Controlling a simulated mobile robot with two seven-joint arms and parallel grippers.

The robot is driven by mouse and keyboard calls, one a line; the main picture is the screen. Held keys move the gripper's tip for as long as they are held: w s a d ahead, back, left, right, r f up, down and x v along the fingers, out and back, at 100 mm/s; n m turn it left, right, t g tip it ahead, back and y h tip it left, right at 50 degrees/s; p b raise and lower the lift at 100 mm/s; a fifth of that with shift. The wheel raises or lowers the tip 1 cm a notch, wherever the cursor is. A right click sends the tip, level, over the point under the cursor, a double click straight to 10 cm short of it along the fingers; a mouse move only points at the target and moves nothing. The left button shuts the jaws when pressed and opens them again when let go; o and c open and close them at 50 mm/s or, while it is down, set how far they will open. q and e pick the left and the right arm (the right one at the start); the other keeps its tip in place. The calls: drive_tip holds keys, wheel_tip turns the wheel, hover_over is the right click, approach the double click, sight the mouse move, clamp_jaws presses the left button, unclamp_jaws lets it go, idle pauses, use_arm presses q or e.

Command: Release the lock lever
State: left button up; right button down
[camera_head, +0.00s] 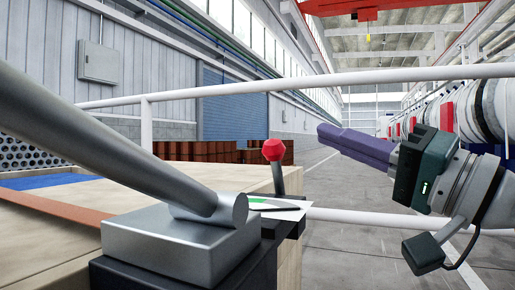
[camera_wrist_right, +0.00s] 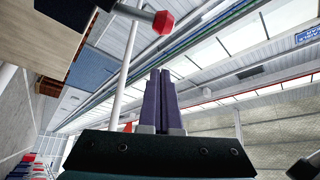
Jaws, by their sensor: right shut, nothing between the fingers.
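The lock lever is a short grey stalk with a red knob (camera_head: 273,150), standing roughly upright at the edge of the wooden-topped structure. In the right wrist view the red knob (camera_wrist_right: 163,22) is near the top, beyond the fingertips. My right gripper (camera_head: 328,134) has purple fingers closed together with nothing between them. It is in the air to the right of the knob, pointing left, with a visible gap to it. Its fingers also show in the right wrist view (camera_wrist_right: 160,76). My left gripper is in neither view.
A thick grey metal bar (camera_head: 110,142) slants down to a grey block (camera_head: 180,240) in the left foreground. A white sheet with a green mark (camera_head: 258,204) lies beside the lever base. White rails (camera_head: 350,78) cross behind. Open floor (camera_head: 345,190) lies to the right.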

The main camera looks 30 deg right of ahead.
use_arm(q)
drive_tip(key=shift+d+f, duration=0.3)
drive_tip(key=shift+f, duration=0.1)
use_arm(e)
drive_tip(key=v, duration=0.4)
drive_tip(key=shift+s+d+r, duration=0.1)
drive_tip(key=shift+s+d, duration=0.15)
drive_tip(key=shift+d, duration=0.05)
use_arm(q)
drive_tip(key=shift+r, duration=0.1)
use_arm(e)
drive_tip(key=s+a+r+n+g+h+p, duration=0.2)
drive_tip(key=s+a+r+n+g+p, duration=0.5)
drive_tip(key=p, duration=2.1)
drive_tip(key=s+a+r+n+g+h+p, duration=0.15)
drive_tip(key=s+r+g+p, duration=0.5)
drive_tip(key=p, duration=0.65)
drive_tip(key=s+a+r+n+g+h+p, duration=0.1)
drive_tip(key=s+r+g+h+p, duration=0.2)
drive_tip(key=r+p, duration=0.8)
use_arm(q)
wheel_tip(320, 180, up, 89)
drive_tip(key=p, duration=3.6)
use_arm(e)
wheel_tip(320, 180, up, 34)
drive_tip(key=shift+s+r+g+y, duration=0.15)
drive_tip(key=shift+s+g+y, duration=0.1)
drive_tip(key=shift+g+y, duration=0.15)
